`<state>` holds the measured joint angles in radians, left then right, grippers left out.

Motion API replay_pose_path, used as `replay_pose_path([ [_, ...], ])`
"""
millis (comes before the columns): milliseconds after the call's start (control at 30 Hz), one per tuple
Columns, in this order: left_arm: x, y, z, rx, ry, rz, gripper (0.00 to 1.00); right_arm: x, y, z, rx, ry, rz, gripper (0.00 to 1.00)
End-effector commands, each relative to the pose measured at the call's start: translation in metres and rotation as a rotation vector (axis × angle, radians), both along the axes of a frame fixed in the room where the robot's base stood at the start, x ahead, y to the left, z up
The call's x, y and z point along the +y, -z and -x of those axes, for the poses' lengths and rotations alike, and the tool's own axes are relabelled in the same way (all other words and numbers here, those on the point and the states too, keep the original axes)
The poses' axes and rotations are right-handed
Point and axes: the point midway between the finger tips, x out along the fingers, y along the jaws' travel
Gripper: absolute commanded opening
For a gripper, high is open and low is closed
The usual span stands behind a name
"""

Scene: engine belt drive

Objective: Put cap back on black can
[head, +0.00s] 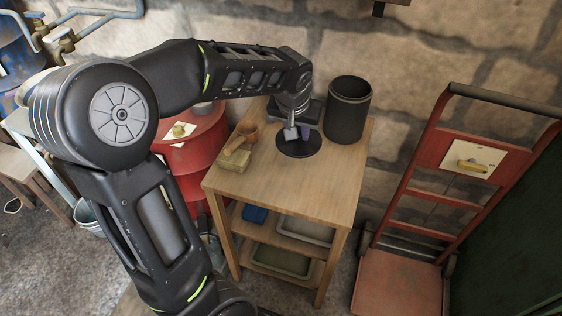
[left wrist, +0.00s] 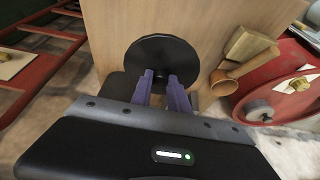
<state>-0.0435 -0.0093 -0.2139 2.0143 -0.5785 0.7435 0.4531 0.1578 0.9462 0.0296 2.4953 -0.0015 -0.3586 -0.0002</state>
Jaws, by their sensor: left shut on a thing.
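The black can (head: 348,108) stands upright on the wooden table at its back right, and its top looks open and dark. The cap (head: 299,145) is a flat black disc to the left of the can, at or just above the tabletop; I cannot tell whether it touches the wood. My left gripper (head: 294,133) is over the cap. In the left wrist view, its two purple fingers (left wrist: 164,78) are shut on the small knob at the middle of the cap (left wrist: 160,50). My right gripper is not in view.
A wooden scoop (head: 246,131) and a tan block (head: 234,160) lie at the left of the table (head: 275,185). A red drum (head: 188,150) stands left of it, a red hand truck (head: 410,260) to the right. The table's front is clear.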

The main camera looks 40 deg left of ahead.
Motion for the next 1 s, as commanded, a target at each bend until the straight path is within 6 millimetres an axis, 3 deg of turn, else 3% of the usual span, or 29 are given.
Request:
replay_pose_path([
  [333,-0.001,0.005,-0.001,0.001,0.002,0.000,0.00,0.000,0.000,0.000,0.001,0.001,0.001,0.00],
  [700,-0.001,0.061,0.000,0.002,0.001,-0.001,0.00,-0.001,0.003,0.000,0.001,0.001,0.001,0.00],
  [1000,-0.001,0.063,-0.001,-0.001,0.001,-0.001,0.00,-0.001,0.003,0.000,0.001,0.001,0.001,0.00],
])
